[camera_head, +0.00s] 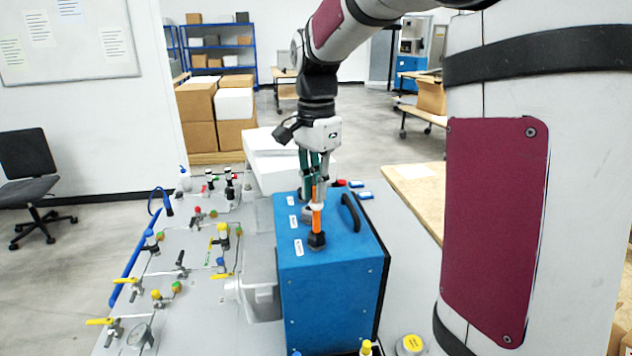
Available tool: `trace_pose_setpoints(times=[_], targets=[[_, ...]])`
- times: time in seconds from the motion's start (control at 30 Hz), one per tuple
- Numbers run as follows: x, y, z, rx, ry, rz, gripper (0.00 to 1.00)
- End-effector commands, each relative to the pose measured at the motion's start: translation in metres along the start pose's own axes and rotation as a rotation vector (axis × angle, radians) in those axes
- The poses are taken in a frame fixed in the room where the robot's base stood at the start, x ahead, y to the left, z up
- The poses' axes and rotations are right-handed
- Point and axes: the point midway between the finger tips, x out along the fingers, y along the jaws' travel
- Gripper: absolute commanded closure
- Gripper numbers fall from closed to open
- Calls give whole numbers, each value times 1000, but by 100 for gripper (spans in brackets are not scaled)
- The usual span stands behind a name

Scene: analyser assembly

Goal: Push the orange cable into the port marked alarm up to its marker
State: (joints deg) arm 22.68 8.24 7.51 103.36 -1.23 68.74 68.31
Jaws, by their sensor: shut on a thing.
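The orange cable (317,221) stands nearly upright above the blue analyser box (335,277). My gripper (317,204) points down and is shut on the cable near its upper part. The cable's lower end meets a black port (316,241) on the box top, close to the front white label (298,247). I cannot tell how deep it sits. Two more white labels, one in the middle (293,220) and one at the back (291,201), line the box's left edge. Their print is too small to read. A light band shows at the fingertips; I cannot tell whether it is the cable's marker.
A black handle (351,213) rises from the box top just right of the cable. A red button (341,183) is behind it. Valves and thin pipes fill the panel (190,262) on the left. Yellow-topped parts (412,344) stand at the front right.

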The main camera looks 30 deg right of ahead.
Motion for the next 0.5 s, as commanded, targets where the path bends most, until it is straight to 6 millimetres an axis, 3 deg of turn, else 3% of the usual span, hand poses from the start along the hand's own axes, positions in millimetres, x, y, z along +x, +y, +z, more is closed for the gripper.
trace_pose_setpoints(times=[0.5], targets=[[17,0,0,0,0,0,100]])
